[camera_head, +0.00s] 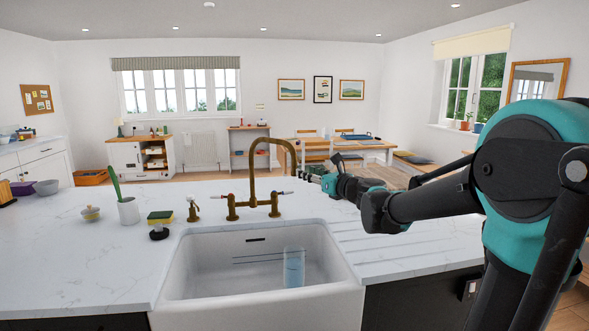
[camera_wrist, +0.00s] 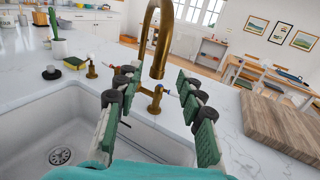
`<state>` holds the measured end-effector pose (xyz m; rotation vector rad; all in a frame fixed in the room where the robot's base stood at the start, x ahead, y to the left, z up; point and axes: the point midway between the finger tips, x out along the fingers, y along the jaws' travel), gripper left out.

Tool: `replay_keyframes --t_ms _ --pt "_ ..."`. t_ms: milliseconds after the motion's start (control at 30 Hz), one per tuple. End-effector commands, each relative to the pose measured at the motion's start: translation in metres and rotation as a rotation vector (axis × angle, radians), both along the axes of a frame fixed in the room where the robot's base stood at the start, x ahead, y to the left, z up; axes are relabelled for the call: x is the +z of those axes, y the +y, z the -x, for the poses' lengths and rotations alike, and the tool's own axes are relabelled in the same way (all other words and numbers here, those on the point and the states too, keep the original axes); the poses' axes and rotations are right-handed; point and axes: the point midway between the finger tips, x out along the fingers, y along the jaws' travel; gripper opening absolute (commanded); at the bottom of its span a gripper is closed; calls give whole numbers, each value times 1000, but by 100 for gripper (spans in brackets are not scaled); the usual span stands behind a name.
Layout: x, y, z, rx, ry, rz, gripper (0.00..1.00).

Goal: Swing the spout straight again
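The brass tap's spout (camera_head: 272,141) arches up from its bridge base behind the sink and points to the right in the head view. Its downturned end also shows in the wrist view (camera_wrist: 157,60). My gripper (camera_head: 306,175) is at the right of the spout's end. In the wrist view my gripper (camera_wrist: 160,82) is open, with a green-padded finger on each side of the spout's end and a visible gap on both sides. I cannot tell how deep the spout lies between the fingers.
The white sink (camera_head: 190,275) holds a clear tumbler (camera_head: 294,268) with bluish contents. A sponge (camera_head: 160,217), soap pump (camera_head: 193,208) and brush pot (camera_head: 128,211) stand left of the tap. A wooden board (camera_wrist: 270,128) lies at the right. The ribbed drainer is clear.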

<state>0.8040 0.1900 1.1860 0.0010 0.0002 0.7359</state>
Motion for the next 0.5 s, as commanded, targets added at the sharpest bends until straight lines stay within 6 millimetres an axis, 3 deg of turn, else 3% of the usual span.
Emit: replay_keyframes --t_ms 233,500 --pt "0 32 -35 2 -1 1 39" --pt "0 51 -56 0 -1 1 39"
